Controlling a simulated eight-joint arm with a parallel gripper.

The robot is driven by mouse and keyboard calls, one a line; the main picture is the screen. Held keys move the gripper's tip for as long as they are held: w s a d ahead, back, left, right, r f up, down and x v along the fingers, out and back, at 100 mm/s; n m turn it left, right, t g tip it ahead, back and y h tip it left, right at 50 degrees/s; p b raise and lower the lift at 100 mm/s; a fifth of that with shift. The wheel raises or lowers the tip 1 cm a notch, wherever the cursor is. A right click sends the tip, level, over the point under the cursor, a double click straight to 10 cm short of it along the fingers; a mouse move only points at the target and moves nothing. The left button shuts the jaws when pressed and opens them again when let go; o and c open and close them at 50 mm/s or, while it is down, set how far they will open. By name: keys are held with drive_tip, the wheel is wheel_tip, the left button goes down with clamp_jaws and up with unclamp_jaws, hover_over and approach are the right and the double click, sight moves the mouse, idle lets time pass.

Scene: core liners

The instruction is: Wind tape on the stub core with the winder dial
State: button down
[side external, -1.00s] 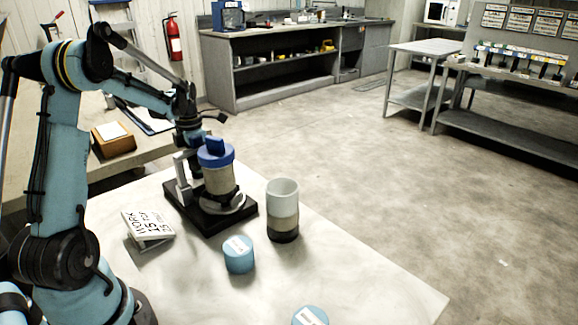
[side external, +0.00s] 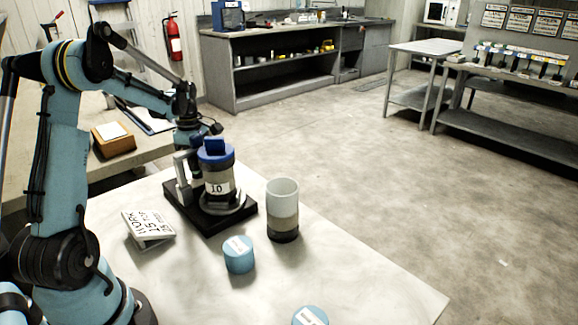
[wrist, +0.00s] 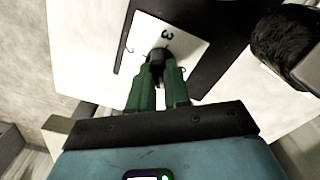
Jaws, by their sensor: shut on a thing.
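The winder has a black base (side external: 188,208) on the white table, with a grey upright (side external: 181,168) on its left. The stub core (side external: 217,180) stands upright on it, with a blue cap (side external: 215,152) on top. Its side is dark grey with a white label reading 10. In the wrist view, my gripper's green fingers (wrist: 160,72) are shut on the black knob (wrist: 158,57) of the winder dial. The white dial plate (wrist: 188,45) around it bears a 3; its other marks are partly hidden. In the side view, my fingers are hidden near the winder's far side.
A clear, beige and dark layered cylinder (side external: 283,210) stands right of the winder. A blue labelled puck (side external: 239,255) sits in front, another (side external: 310,316) at the bottom edge. The table's right part is clear.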

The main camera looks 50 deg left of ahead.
drive_tip(key=shift+m, duration=1.2)
drive_tip(key=c, duration=1.1)
unclamp_jaws()
drive_tip(key=shift+r, duration=0.15)
wheel_tip(320, 180, up, 12)
drive_tip(key=shift+f, duration=0.1)
